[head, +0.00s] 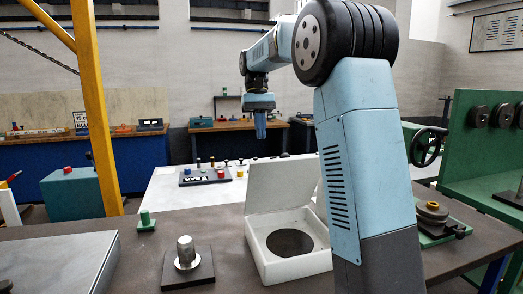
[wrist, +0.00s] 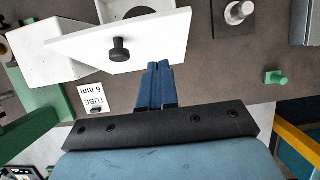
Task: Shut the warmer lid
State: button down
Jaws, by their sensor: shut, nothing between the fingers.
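The warmer is a white box (head: 262,262) with a round dark opening, on the dark bench near the centre of the head view. Its white lid (head: 283,187) stands raised at the back of the box. In the wrist view the lid's outer face (wrist: 165,36) shows with a black knob (wrist: 120,49), and part of the box (wrist: 112,10) shows past it. My gripper (head: 261,136) hangs fingers down, above and behind the lid in the head view. Its blue fingers (wrist: 158,66) are together and empty, close to the lid's edge in the wrist picture; contact cannot be told.
A metal cylinder on a dark plate (head: 186,256) stands left of the warmer. A small green block (head: 146,221) is further left. A green-based device (head: 433,220) stands right, beyond my arm. A "TUBE 6 mm" card (wrist: 95,100) lies near the lid. Bare bench lies between box and cylinder.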

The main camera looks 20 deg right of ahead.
jog(key=s+f, duration=0.4)
jog(key=shift+f, duration=0.1)
jog(key=shift+s+f, duration=0.3)
jog(key=shift+s, duration=0.15)
